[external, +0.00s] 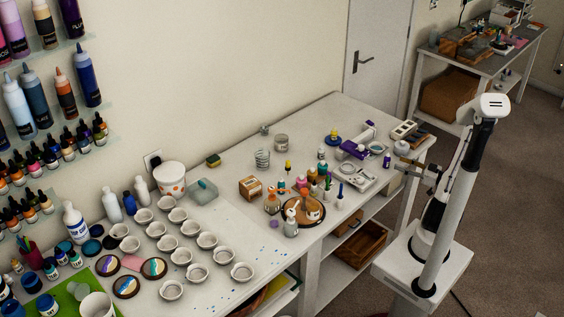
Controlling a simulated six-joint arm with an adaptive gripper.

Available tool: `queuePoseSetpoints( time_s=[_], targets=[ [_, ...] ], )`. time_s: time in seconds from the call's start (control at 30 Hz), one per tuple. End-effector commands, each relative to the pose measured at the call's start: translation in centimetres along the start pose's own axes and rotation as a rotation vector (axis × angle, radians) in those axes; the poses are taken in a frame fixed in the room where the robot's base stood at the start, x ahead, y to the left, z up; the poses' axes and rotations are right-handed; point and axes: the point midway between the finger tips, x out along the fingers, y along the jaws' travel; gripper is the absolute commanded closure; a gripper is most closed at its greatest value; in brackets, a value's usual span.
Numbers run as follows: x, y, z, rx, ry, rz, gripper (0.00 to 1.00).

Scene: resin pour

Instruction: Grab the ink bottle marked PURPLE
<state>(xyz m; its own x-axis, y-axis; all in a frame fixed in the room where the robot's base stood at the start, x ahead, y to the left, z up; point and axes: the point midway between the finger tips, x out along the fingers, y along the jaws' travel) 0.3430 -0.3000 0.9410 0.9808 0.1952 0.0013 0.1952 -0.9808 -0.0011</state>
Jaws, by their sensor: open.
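Labels on the small bottles are too small to read, so I cannot tell for sure which one is marked PURPLE. A small bottle with a purple body (387,161) stands near the right end of the white table. My gripper (402,164) is open just to the right of it, above the table's right edge, with a small gap between them. I see nothing held in it. Other small ink bottles (327,187) with coloured caps stand in a cluster left of my gripper, around a round wooden tray (318,221).
A purple and white device (355,150) and a white scale-like unit (354,174) lie left of the purple bottle. Rows of white cups (207,240) fill the table's left part. Wall shelves (50,150) hold many bottles. Clear tabletop (330,112) lies along the wall.

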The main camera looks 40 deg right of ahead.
Motion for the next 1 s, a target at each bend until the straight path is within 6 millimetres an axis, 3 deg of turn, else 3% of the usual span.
queuePoseSetpoints(
  time_s=[0.5, 1.0],
  targets=[
    [2.5, 0.0, 0.0, -0.001, -0.001, -0.001, 0.59],
    [2.9, 0.0, 0.0, -0.001, -0.001, -0.001, 0.59]
  ],
)
